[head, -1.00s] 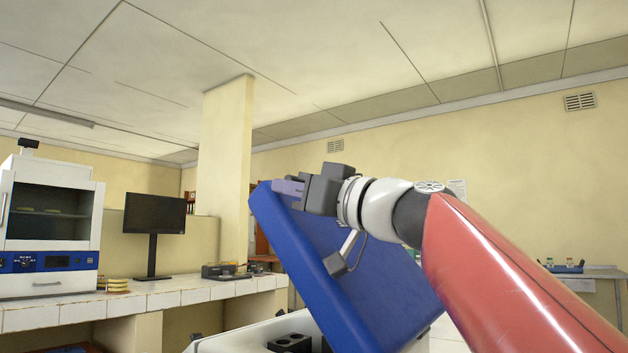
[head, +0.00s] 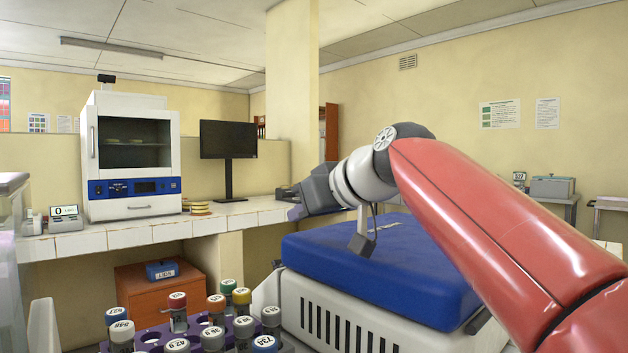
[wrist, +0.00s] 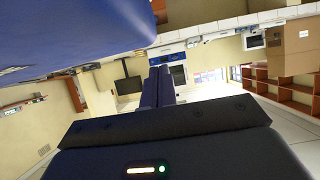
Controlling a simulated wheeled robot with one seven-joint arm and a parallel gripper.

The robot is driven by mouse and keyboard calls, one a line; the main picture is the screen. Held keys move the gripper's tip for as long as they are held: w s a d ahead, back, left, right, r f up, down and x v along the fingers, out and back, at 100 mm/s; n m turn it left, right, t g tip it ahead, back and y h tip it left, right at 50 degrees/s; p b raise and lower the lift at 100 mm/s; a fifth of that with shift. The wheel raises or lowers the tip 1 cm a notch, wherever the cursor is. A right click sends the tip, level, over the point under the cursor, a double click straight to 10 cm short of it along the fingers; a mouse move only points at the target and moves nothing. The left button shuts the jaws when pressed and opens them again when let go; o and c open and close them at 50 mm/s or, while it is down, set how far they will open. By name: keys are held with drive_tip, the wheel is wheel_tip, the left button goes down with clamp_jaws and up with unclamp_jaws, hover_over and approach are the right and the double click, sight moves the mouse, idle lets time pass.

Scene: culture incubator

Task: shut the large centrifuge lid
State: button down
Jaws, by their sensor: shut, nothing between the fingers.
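The large centrifuge has a white body (head: 345,315) with dark vent slots. Its blue lid (head: 385,270) lies down over the body, close to flat. I see no clear gap along the near edge, but I cannot tell if it is latched. My gripper (head: 289,204) is shut and empty, just above the lid's far left edge. In the wrist view the blue lid (wrist: 70,35) fills the upper left, and the closed fingers (wrist: 160,86) point past it into the room. My wrist and forearm hide part of the lid's far and right side.
A purple rack (head: 150,335) with several capped tubes stands at the near left. A tiled counter (head: 165,228) behind holds a white incubator (head: 135,155), a monitor (head: 228,140) and a small scale (head: 65,218). A brown cabinet (head: 160,292) stands below.

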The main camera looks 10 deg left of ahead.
drive_tip(key=shift+w+a+f+g+h, duration=0.15)
drive_tip(key=shift+a+f+g+h, duration=0.1)
drive_tip(key=shift+f, duration=0.45)
drive_tip(key=shift+w+a+f+g+h, duration=0.15)
drive_tip(key=shift+f+h, duration=0.1)
drive_tip(key=shift+f, duration=0.4)
